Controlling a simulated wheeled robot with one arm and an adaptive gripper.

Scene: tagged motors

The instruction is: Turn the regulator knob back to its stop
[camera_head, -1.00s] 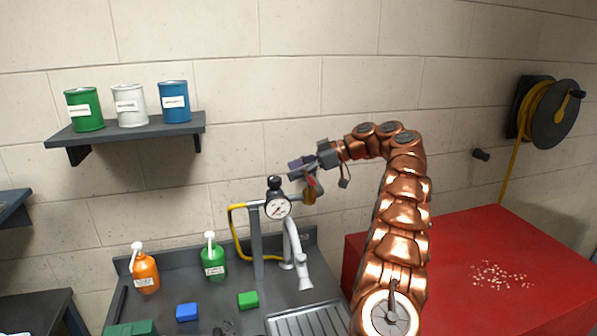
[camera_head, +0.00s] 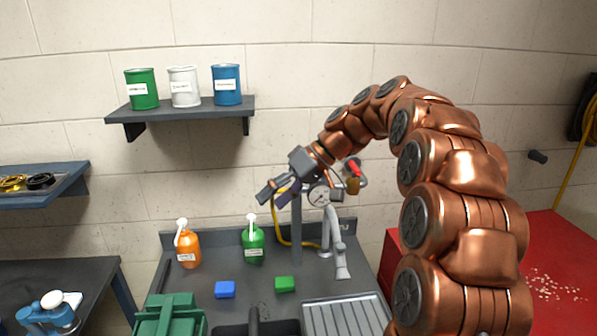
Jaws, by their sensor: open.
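The regulator's round white gauge (camera_head: 319,196) shows just right of my gripper, on a grey post (camera_head: 297,235) at the back of the sink bench. The black knob above the gauge is hidden behind my gripper and wrist. A brass valve body (camera_head: 353,186) with a red lever (camera_head: 353,167) shows to the right of the gauge. My gripper (camera_head: 275,196) is open and empty, with its fingers pointing down and left. In the picture it lies in front of the post and left of the gauge; I cannot tell whether it touches anything.
A yellow hose (camera_head: 279,230) hangs by the post, and a grey spout (camera_head: 339,250) stands to its right. Orange (camera_head: 188,248) and green (camera_head: 253,243) bottles stand on the bench. A shelf (camera_head: 180,112) with cans is above. A red table (camera_head: 540,260) is right.

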